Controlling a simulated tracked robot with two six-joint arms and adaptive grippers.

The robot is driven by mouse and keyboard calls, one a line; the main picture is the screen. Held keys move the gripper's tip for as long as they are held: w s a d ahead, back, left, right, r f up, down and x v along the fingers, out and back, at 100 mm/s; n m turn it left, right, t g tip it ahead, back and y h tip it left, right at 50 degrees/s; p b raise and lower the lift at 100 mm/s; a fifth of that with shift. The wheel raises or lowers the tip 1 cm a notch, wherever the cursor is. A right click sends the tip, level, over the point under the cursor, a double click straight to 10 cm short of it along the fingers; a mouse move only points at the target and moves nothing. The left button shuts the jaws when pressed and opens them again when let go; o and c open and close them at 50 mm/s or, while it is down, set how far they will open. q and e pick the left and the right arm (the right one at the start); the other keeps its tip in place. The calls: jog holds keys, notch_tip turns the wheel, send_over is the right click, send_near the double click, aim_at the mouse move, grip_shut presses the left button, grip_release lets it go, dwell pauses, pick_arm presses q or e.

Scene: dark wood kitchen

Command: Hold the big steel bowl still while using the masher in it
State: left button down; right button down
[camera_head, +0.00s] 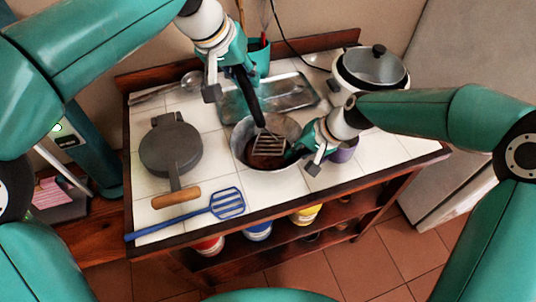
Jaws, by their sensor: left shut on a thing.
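The big steel bowl (284,181) stands near the front of the white tiled top, with dark reddish-brown contents. My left gripper (240,78) is above the bowl and shut on the masher, whose black handle (250,98) slants down to the right. The masher's slotted metal head (269,145) is inside the bowl, over the contents; I cannot tell whether it touches them. My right gripper (304,152) is at the bowl's right rim. Its fingertips are partly hidden, so I cannot tell whether it is closed on the rim.
A metal tray (290,88) lies behind the bowl. A grey round press (171,150) with a wooden handle is on the left. A blue slotted turner (227,203) lies at the front edge. A purple cup (345,152) stands right of the bowl, and a white cooker (372,70) behind right.

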pick_arm(q)
jog(key=shift+f, duration=0.1)
jog(key=shift+f, duration=1.55)
jog(key=shift+r, duration=0.1)
jog(key=shift+r, duration=1.55)
jog(key=shift+f, duration=0.25)
jog(key=shift+f, duration=1.4)
jog(key=shift+r, duration=0.15)
jog(key=shift+r, duration=1.5)
